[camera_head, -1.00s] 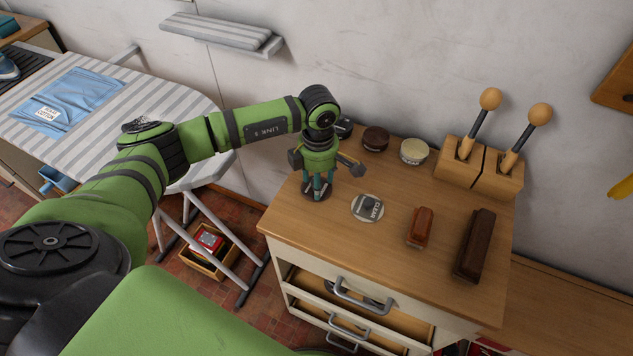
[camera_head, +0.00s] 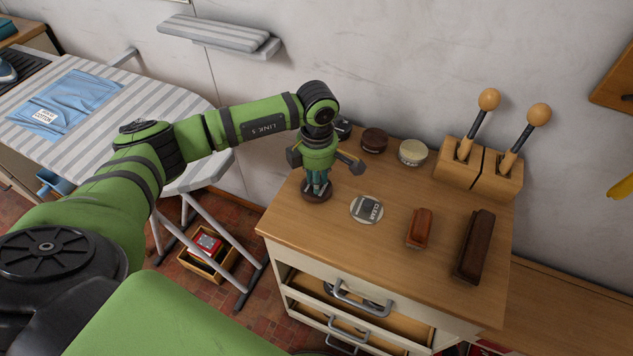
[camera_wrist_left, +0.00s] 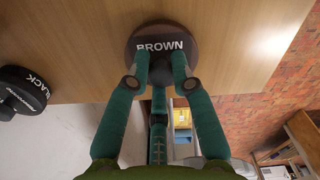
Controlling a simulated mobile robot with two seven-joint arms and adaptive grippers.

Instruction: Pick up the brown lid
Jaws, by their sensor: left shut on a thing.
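The brown lid (camera_wrist_left: 160,46) is a dark round disc with the word BROWN on top, lying on the wooden cabinet top. My left gripper (camera_wrist_left: 157,82) is over it with its fingers closed together on the lid's raised middle, which the fingers partly hide. In the head view the brown lid (camera_head: 317,194) shows as a dark disc under my left gripper (camera_head: 318,183), at the left part of the cabinet top. I cannot tell any gap between lid and wood. My right gripper is not in view.
A lid marked CLEAR (camera_head: 366,209) lies just right of the gripper. Brown and cream tins (camera_head: 413,152) stand behind. Two brushes (camera_head: 475,246) lie to the right, near a wooden holder (camera_head: 478,170). A black lid (camera_wrist_left: 22,92) is beside the gripper. The cabinet edge is close.

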